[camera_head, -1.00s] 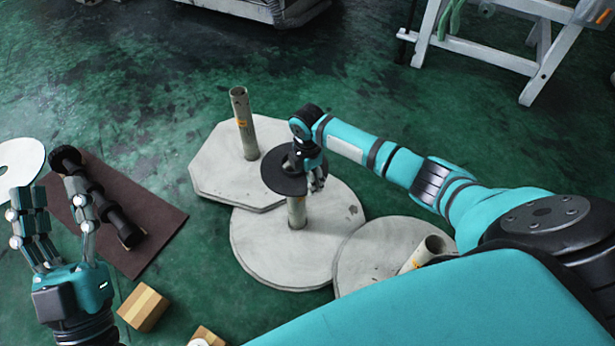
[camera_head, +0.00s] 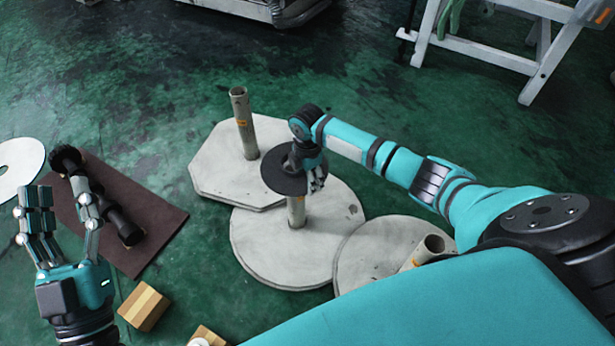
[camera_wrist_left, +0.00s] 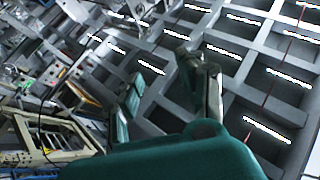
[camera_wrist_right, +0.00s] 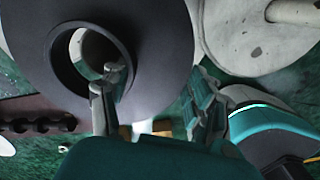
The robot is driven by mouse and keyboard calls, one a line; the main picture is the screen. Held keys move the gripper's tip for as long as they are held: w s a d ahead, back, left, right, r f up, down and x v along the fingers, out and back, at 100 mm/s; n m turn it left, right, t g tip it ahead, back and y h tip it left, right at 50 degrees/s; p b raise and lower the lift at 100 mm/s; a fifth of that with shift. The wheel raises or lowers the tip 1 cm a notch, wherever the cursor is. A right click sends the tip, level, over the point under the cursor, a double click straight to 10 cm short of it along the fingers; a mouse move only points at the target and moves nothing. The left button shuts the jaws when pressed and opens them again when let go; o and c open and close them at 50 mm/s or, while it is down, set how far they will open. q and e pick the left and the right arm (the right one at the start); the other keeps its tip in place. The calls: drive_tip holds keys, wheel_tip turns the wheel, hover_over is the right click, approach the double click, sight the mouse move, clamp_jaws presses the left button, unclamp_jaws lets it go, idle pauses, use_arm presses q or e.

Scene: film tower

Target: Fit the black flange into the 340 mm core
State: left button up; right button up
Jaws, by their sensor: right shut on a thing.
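The black flange (camera_head: 277,181), a dark disc with a raised hub ring, is level at the top of the middle grey core (camera_head: 297,214), which stands upright on a round plate. Whether the flange has entered the core is hidden. My right gripper (camera_head: 312,178) is shut on the flange from above. In the right wrist view the flange (camera_wrist_right: 160,50) fills the upper left, with one finger at its hub ring. My left gripper (camera_head: 60,192) is open and empty, fingers pointing up, at the far left. No 340 mm marking is readable.
A taller core (camera_head: 242,120) stands on an octagonal plate (camera_head: 215,165) behind. Another core (camera_head: 428,250) leans on a right-hand round plate (camera_head: 365,255). A brown mat (camera_head: 165,225) with black rollers, a white disc (camera_head: 20,165) and a wooden block (camera_head: 143,306) lie left.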

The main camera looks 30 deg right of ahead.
use_arm(q)
drive_tip(key=shift+w, duration=0.1)
drive_tip(key=shift+w+f+g+y+p, duration=0.3)
drive_tip(key=shift+f+g, duration=0.25)
drive_tip(key=shift+f, duration=0.25)
drive_tip(key=shift+w+f+g+y+p, duration=0.2)
drive_tip(key=shift+w+f+g, duration=0.3)
drive_tip(key=shift+f, duration=0.3)
drive_tip(key=shift+s, duration=0.1)
drive_tip(key=shift+s+r, duration=0.1)
drive_tip(key=shift+r, duration=0.05)
use_arm(e)
drive_tip(key=shift+f, duration=0.1)
drive_tip(key=shift+f, duration=0.15)
use_arm(q)
drive_tip(key=shift+s+r+t+h, duration=0.15)
drive_tip(key=shift+r+t+h, duration=0.2)
drive_tip(key=shift+r, duration=0.25)
drive_tip(key=shift+s+r+t+b, duration=0.5)
drive_tip(key=shift+r+t, duration=0.1)
drive_tip(key=shift+r, duration=0.1)
use_arm(e)
drive_tip(key=shift+f, duration=0.5)
